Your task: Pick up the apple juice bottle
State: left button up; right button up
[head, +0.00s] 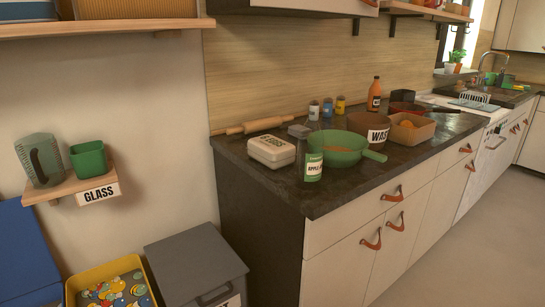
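The apple juice bottle (313,167) stands upright near the front left corner of the dark countertop (290,193). It is green with a white label that reads "APPLE" in part. A green colander-like bowl with a handle (343,149) is right behind it and partly overlapped by it. A white egg box (270,151) sits to its left. An orange bottle with a dark label (374,94) stands further back on the counter. Neither of my grippers shows in the head view.
A brown bin marked "WAS" (368,130) and a box with orange fruit (411,128) stand behind the bowl. A rolling pin (261,124) lies by the wall. A grey bin (195,267) stands left of the cabinet. The floor at right (445,262) is clear.

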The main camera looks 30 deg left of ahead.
aim_at(311, 143)
jog(key=u, duration=0.7)
jog(key=i, duration=1)
jog(key=k, duration=0.5)
jog(key=u, duration=2.9)
jog(key=k, duration=0.85)
jog(key=z, duration=1)
jog(key=i, duration=1)
jog(key=k, duration=0.5)
jog(key=z, duration=0.6)
